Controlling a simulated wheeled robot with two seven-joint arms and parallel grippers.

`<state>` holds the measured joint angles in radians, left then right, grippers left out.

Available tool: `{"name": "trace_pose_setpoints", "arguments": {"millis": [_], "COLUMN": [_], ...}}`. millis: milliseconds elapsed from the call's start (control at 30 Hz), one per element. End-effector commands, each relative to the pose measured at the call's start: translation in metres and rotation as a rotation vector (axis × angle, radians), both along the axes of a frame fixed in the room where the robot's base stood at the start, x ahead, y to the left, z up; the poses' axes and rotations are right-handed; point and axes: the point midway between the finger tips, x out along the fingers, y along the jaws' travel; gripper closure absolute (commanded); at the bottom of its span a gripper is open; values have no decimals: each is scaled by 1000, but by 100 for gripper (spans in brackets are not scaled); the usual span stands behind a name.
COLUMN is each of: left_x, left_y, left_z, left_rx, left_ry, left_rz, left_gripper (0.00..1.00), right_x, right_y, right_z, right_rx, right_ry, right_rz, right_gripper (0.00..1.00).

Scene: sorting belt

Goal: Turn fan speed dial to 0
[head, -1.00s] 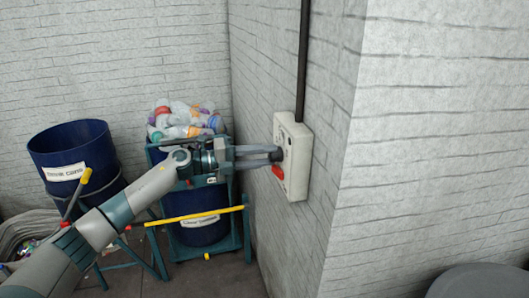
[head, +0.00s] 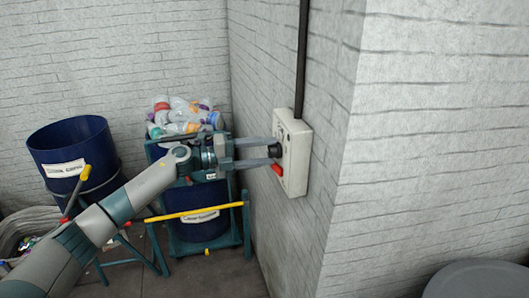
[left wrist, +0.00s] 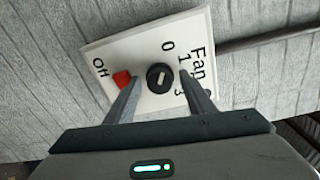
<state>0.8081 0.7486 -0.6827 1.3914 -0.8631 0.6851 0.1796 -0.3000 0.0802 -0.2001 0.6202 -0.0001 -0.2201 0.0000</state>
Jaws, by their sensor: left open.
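The black fan speed dial (head: 275,150) sits on a white wall box (head: 291,176). In the left wrist view the dial (left wrist: 160,77) has a white pointer mark directed up the picture, roughly toward the 0 and 1 side; its exact setting is hard to tell. The box face (left wrist: 103,48) carries the word Fan and numbers, with 0 above the dial. My left gripper (head: 271,151) is open, its fingers spread on either side of the dial, apparently clear of it. My right gripper is not in view.
A red switch (left wrist: 122,79) sits beside the dial, close to one finger. A black pipe (head: 302,60) rises from the box. A blue bin of bottles (head: 201,227) stands behind my arm, with another blue bin (head: 75,140) to the left. A wall corner lies right of the box.

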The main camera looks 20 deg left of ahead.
Motion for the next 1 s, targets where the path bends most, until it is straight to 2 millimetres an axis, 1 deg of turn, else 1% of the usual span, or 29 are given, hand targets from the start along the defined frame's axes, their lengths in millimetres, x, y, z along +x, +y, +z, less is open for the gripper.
{"name": "trace_pose_setpoints", "arguments": {"millis": [167, 267, 367, 567, 800, 1000], "left_x": [-3, -8, -15, -34, -61, -80], "left_y": [6, 13, 24, 54, 96, 126], "left_z": [-2, -3, -3, -4, -2, 1], "left_rx": [1, 1, 3, 3, 4, 3], "left_ry": [0, 0, -1, 0, 1, 1], "left_rz": [0, 0, 1, 2, 3, 1], "left_gripper": [51, 51, 51, 51, 51, 51], "right_x": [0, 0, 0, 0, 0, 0], "right_y": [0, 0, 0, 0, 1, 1], "right_z": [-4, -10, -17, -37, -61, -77], "right_rx": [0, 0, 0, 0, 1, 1], "right_ry": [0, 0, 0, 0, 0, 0], "right_rz": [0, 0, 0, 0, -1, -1], "right_gripper": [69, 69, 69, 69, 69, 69]}}
